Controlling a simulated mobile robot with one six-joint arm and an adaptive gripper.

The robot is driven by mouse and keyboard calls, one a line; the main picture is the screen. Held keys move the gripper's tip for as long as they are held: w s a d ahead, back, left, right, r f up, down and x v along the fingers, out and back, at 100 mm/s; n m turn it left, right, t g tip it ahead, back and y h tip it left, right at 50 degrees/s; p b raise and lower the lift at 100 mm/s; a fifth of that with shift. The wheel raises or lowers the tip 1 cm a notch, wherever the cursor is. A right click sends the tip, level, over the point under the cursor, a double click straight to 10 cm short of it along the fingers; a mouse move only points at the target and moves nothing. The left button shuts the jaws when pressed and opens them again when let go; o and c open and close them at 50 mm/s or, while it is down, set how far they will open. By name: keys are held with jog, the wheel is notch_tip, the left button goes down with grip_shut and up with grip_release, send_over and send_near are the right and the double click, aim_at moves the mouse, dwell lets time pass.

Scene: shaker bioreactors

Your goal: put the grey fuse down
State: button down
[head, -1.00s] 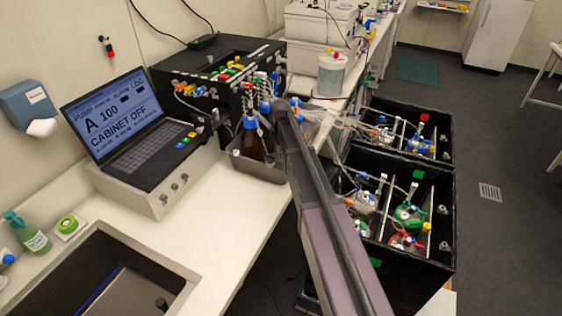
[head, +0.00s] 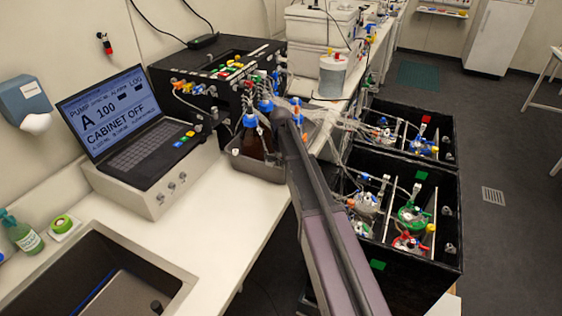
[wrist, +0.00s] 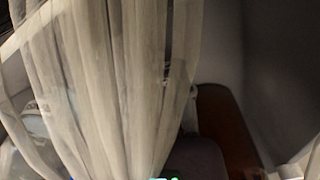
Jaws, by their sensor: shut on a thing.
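I cannot make out the grey fuse in either view. My arm rises from the bottom of the head view and ends in front of the bottles and tubing beside the black pump unit (head: 193,72). The fingers of my gripper do not show in the head view; that area is covered by my own arm and the tubing. The wrist view is filled by a pale, see-through bundle of folds (wrist: 110,80) close to the lens, and shows neither fingers nor a fuse.
A grey tray (head: 258,168) holds a brown bottle (head: 254,140). Black crates (head: 418,262) with flasks and tubing stand at right. A sink (head: 160,262) is at lower left. Bench between sink and tray is clear.

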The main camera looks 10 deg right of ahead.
aim_at(281, 159)
jog(key=shift+f, duration=0.15)
jog(key=c, duration=0.5)
grip_release()
jog(key=shift+c, duration=0.2)
notch_tip(281, 159, up, 12)
jog(key=p, duration=1.2)
jog(key=shift+r, duration=0.2)
jog(key=shift+s, duration=0.1)
jog(key=s+m, duration=0.6)
jog(key=s, duration=2.3)
jog(key=shift+s, duration=0.15)
jog(key=shift+d, duration=0.1)
